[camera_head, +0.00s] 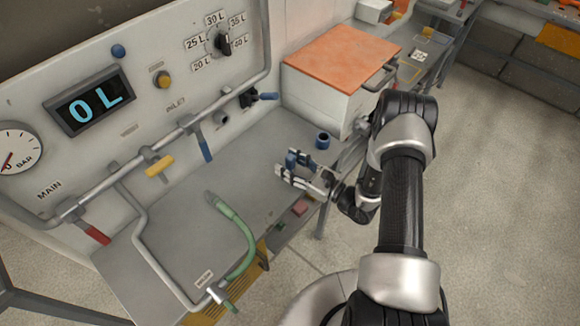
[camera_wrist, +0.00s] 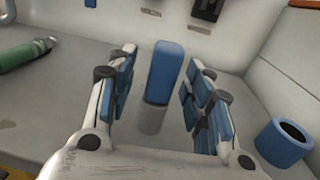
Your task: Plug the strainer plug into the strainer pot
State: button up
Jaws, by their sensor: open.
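A plug-like piece with a blue upper part and a grey lower part, seemingly the strainer plug (camera_wrist: 164,70), stands upright between my fingers in the wrist view. A gap shows on each side of it. My gripper (camera_wrist: 160,75) is open, with blue pads on its fingers. In the head view my gripper (camera_head: 283,164) is low over the bench, reaching left. A blue cup with a dark round opening, possibly the strainer pot (camera_wrist: 283,143), stands just right of my gripper; it also shows in the head view (camera_head: 323,141). Its inside is dark.
The grey bench (camera_head: 185,225) holds a green hose (camera_head: 243,235) at left. Behind it, the panel has pipes, a blue-handled valve (camera_head: 204,148) and a yellow-handled valve (camera_head: 160,166). An orange-topped cabinet (camera_head: 340,60) stands beyond the cup. The middle of the bench is clear.

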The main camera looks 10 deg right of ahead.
jog(key=shift+c, duration=0.2)
grip_shut()
dwell(0.5)
